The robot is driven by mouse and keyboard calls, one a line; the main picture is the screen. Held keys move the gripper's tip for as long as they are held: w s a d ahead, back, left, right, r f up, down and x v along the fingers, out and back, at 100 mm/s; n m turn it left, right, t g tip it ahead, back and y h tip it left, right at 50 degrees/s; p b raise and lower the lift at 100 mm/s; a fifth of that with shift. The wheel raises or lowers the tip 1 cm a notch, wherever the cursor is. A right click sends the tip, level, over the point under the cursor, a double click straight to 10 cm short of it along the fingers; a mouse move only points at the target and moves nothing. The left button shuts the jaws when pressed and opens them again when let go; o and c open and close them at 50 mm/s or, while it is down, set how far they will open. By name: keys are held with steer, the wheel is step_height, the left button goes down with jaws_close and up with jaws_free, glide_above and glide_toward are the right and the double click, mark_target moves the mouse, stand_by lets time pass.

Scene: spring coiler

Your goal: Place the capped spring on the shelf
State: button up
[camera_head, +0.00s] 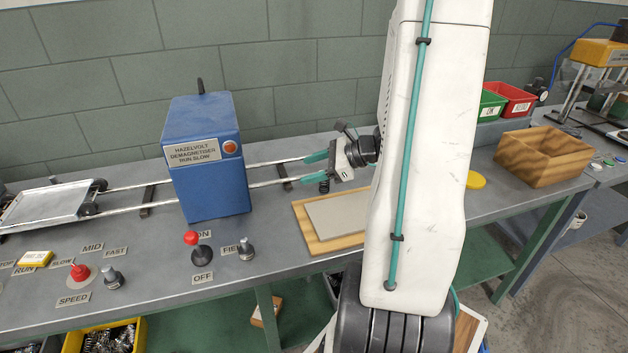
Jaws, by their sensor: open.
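My gripper (304,171) is open, with its two teal fingers pointing left over the bench beside the conveyor rails. A small dark coil-like piece (323,186), perhaps the capped spring, shows right by the lower finger. It is partly covered by that finger, and I cannot tell whether they touch. Nothing clear shows between the fingertips. A green shelf (205,331) runs under the bench; I cannot tell whether it is the task's shelf.
A blue demagnetiser box (208,165) straddles the rails left of my gripper. A wood-edged grey board (338,216) lies just below it. Levers (203,252) stand at the bench front. A wooden box (545,155) and green and red bins (515,98) stand right. My white arm hides the middle.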

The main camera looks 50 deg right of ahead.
steer(key=s+d+f+m+h, duration=0.1)
steer(key=d+f+m, duration=0.1)
steer(key=d, duration=0.1)
steer(key=s+d+f+m+t+h, duration=0.1)
steer(key=d+f+m, duration=0.1)
steer(key=d, duration=0.1)
steer(key=s+d+f+m+t+h, duration=0.1)
steer(key=d+m, duration=0.1)
steer(key=d, duration=0.1)
steer(key=shift+s+d+f+h, duration=0.2)
steer(key=shift+d+f+h, duration=0.1)
steer(key=shift+d+f, duration=0.1)
steer(key=shift+m, duration=0.3)
steer(key=x, duration=0.7)
steer(key=shift+w+d+f, duration=0.15)
steer(key=shift+w, duration=0.05)
steer(key=c, duration=1.2)
steer(key=shift+o, duration=0.2)
steer(key=shift+r, duration=0.75)
step_height(320, 180, up, 2)
steer(key=shift+r, duration=0.1)
steer(key=s, duration=0.5)
steer(key=s+r, duration=0.1)
steer(key=s, duration=0.8)
steer(key=shift+s+a+r, duration=0.15)
steer(key=shift+s+a, duration=0.1)
steer(key=shift+s, duration=0.1)
steer(key=shift+s+a, duration=0.1)
steer(key=shift+s, duration=0.55)
